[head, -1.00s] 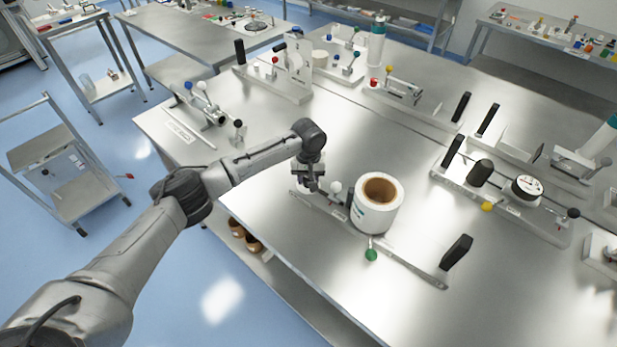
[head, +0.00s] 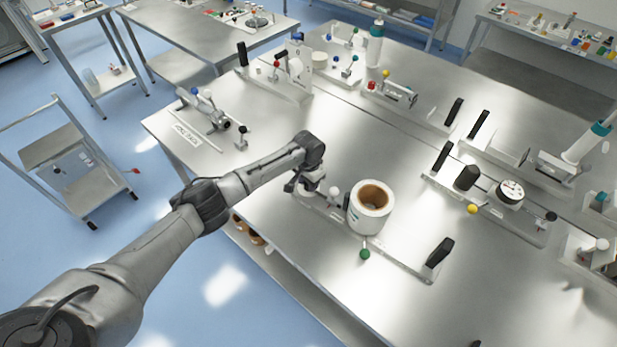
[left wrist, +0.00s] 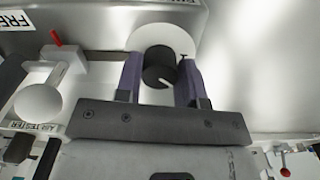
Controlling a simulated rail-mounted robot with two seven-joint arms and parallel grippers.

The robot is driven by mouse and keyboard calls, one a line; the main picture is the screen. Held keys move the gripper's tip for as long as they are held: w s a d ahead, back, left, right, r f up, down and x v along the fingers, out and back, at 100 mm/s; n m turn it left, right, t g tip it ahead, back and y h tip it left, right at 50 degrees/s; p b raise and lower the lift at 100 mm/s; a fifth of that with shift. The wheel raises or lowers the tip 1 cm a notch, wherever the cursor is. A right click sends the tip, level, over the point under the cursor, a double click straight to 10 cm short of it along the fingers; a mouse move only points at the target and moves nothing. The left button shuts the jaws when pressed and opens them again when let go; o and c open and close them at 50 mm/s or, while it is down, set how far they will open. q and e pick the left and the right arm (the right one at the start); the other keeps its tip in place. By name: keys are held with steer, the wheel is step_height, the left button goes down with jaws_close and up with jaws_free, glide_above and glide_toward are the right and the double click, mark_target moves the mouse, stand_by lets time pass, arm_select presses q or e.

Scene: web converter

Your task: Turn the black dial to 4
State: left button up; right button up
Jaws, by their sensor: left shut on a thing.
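In the left wrist view the black dial (left wrist: 160,70) is a round knob with a short white mark pointing down and slightly right. It sits in front of a pale round plate (left wrist: 163,35); no numbers on it are readable. My left gripper (left wrist: 160,80) has one dark purple finger on each side of the dial and is shut on it. In the head view my left gripper (head: 304,187) is at the left end of the near fixture, left of the white roll. The dial is hidden there by the gripper. My right gripper is not in view.
A white roll (head: 370,207) and a white ball knob (head: 334,191) stand close to the gripper's right. A green ball (head: 365,254) and a black handle (head: 439,252) are further along the fixture. A red lever (left wrist: 57,40) shows in the left wrist view.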

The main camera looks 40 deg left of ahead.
arm_select(q)
steer(key=m+p, duration=0.1)
steer(key=m, duration=0.1)
steer(key=shift+m, duration=0.4)
steer(key=m, duration=0.3)
steer(key=shift+m+p, duration=0.3)
steer(key=m, duration=1.3)
steer(key=shift+w+m+b, duration=0.1)
steer(key=shift+m+b, duration=0.2)
steer(key=shift+b, duration=0.1)
steer(key=m, duration=0.3)
steer(key=shift+m+b, duration=0.3)
steer(key=shift+b, duration=0.05)
steer(key=shift+m+b, duration=0.4)
steer(key=shift+m, duration=1.8)
steer(key=o, duration=0.9)
